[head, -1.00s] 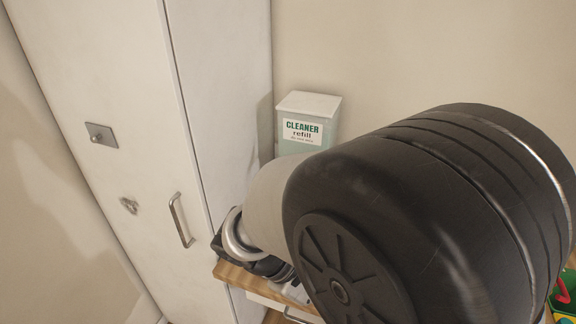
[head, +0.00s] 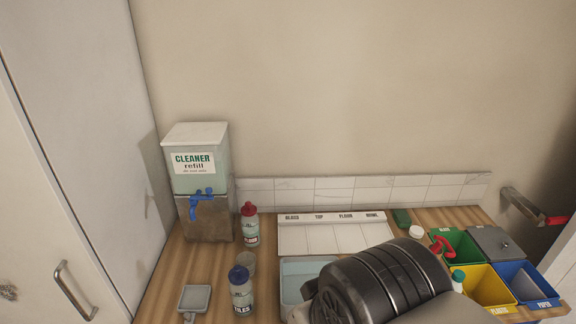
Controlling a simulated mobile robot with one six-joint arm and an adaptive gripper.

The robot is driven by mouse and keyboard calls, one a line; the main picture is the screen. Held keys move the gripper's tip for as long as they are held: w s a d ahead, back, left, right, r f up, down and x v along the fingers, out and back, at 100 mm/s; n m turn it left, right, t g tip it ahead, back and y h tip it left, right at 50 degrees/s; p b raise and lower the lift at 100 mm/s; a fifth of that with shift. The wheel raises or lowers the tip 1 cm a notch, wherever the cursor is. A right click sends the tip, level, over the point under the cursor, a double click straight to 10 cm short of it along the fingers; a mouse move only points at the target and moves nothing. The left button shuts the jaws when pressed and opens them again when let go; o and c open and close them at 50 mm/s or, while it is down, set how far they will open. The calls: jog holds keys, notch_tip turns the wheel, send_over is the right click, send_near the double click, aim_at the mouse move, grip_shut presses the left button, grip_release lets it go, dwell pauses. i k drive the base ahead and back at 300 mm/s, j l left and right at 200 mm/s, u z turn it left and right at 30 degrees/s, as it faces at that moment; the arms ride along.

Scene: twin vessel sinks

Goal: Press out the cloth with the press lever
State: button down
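I cannot make out a cloth in the head view. A metal bar with a red grip (head: 553,220) juts out at the right edge near the wall. I cannot tell whether it is the press lever. A pale blue basin (head: 298,269) stands on the wooden counter (head: 165,275), partly hidden behind my dark arm joint. My gripper is out of view.
A cleaner refill dispenser (head: 199,160) with a blue tap stands at the left. Beside it are a red-capped bottle (head: 250,228), a blue-capped bottle (head: 240,292) and a grey square dish (head: 194,298). A labelled white board (head: 320,238) lies mid-counter. Green (head: 461,243), yellow (head: 487,286) and blue (head: 527,283) bins stand right.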

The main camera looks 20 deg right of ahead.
aim_at(437, 247)
jog(key=k+l+u, duration=0.1)
jog(key=l, duration=0.35)
jog(key=k+l+u, duration=0.15)
jog(key=l, duration=0.3)
jog(key=k+l+u, duration=0.1)
jog(key=l, duration=0.35)
jog(key=k+l+u, duration=0.1)
jog(key=l, duration=0.35)
jog(key=k+l+u, duration=0.15)
jog(key=k+l, duration=0.15)
jog(key=k+l+u, duration=0.1)
jog(key=l, duration=0.35)
jog(key=k+l+u, duration=0.1)
jog(key=k+l, duration=0.2)
jog(key=l, duration=0.1)
